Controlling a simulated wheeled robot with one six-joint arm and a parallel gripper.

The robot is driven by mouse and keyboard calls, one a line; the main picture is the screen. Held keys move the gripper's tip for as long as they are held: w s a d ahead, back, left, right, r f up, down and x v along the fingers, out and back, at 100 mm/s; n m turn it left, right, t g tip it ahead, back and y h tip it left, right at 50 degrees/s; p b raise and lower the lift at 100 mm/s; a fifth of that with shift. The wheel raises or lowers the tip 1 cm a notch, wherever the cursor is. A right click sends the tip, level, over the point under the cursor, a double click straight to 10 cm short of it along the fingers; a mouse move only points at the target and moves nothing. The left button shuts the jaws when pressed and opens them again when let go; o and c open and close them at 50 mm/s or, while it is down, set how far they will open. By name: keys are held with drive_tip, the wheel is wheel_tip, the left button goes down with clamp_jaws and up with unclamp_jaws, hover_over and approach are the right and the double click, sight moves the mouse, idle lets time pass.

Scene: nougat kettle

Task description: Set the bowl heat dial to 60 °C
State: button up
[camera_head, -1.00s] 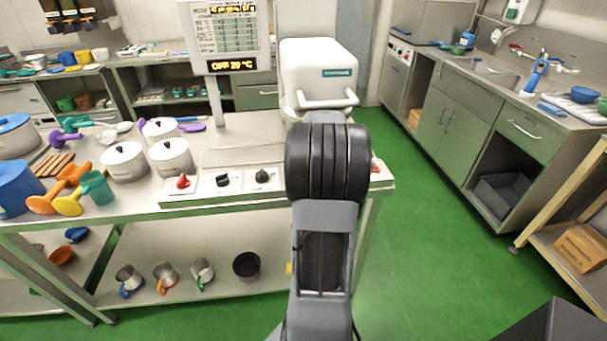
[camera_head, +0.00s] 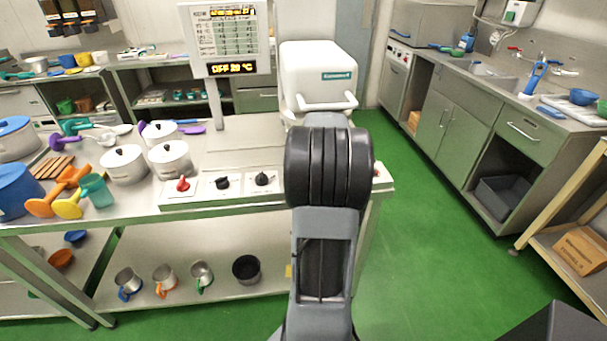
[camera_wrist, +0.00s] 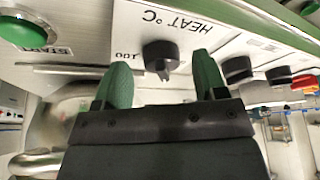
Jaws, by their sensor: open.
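The bowl heat dial (camera_wrist: 160,55) is a black knob on a pale panel lettered "HEAT °C", seen upside down in the wrist view. A "100" mark shows beside it; its exact setting is too unclear to read. My gripper (camera_wrist: 162,75) is open, with one green finger on each side of the dial in the picture. I cannot tell whether either finger touches it. In the head view my arm hides the gripper and apparently this dial. The display (camera_head: 234,68) on the post reads "OFF 20 °C".
Two other black knobs (camera_wrist: 237,68) (camera_wrist: 278,75) and a red knob (camera_wrist: 303,82) sit to the right in the wrist view. A green START button (camera_wrist: 22,30) is at the left. White lidded pots (camera_head: 170,158) stand on the counter. Green floor is clear at right.

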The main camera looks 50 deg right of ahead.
drive_tip(key=v, duration=1.2)
drive_tip(key=shift+r, duration=0.2)
drive_tip(key=shift+s+a, duration=0.1)
